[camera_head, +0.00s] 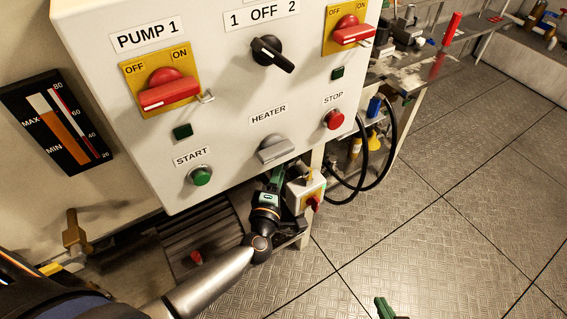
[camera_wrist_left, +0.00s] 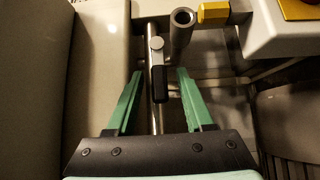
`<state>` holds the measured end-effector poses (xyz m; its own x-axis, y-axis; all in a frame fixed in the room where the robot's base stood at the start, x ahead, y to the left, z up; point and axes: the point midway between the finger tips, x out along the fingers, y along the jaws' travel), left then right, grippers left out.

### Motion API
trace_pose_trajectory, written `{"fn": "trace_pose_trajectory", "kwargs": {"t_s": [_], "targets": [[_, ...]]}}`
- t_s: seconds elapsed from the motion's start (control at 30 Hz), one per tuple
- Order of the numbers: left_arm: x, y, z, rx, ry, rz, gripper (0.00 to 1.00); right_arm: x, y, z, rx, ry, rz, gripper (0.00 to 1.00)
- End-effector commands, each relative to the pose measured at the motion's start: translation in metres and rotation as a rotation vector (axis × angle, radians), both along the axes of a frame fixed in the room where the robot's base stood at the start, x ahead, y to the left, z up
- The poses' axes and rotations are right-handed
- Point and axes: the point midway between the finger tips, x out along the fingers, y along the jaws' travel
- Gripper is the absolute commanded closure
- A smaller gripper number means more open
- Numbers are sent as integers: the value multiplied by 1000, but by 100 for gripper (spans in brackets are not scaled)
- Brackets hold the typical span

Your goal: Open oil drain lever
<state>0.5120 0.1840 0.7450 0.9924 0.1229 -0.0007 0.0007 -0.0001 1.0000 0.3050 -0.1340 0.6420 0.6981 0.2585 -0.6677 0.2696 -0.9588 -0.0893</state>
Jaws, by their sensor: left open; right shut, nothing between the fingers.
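My left gripper (camera_wrist_left: 156,74) is open in the left wrist view, its two green fingers on either side of a small lever-like part with a dark grip (camera_wrist_left: 159,84). The grip lies between the fingers and looks apart from both. I cannot tell for sure that it is the oil drain lever. In the head view my left arm reaches in from the left, and its gripper (camera_head: 275,179) is mostly hidden behind the lower edge of the control box. My right gripper (camera_head: 383,307) shows only as a green tip at the bottom edge, shut and empty.
The white control box (camera_head: 225,85) overhangs my left gripper. A small switch box (camera_head: 305,192) with a red knob is close to its right. In the wrist view a pipe end (camera_wrist_left: 182,18) and a yellow part (camera_wrist_left: 213,12) lie just beyond the fingers. The floor (camera_head: 450,210) at right is clear.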

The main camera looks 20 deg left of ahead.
Motion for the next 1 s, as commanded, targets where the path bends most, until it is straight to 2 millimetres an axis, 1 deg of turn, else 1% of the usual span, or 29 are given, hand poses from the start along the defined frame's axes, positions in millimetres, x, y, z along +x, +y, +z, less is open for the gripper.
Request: {"fn": "trace_pose_trajectory", "kwargs": {"t_s": [0.23, 0.6, 0.7, 1.0], "targets": [[0, 0, 0, 0, 0, 0, 49, 0, 1, 0, 1, 1, 2, 100], [0, 0, 0, 0, 0, 0, 90, -1, 1, 0, 2, 1, 2, 100], [0, 0, 0, 0, 0, 0, 100, -2, 1, 0, 2, 1, 2, 100], [0, 0, 0, 0, 0, 0, 100, -2, 1, 0, 2, 1, 2, 100]]}}
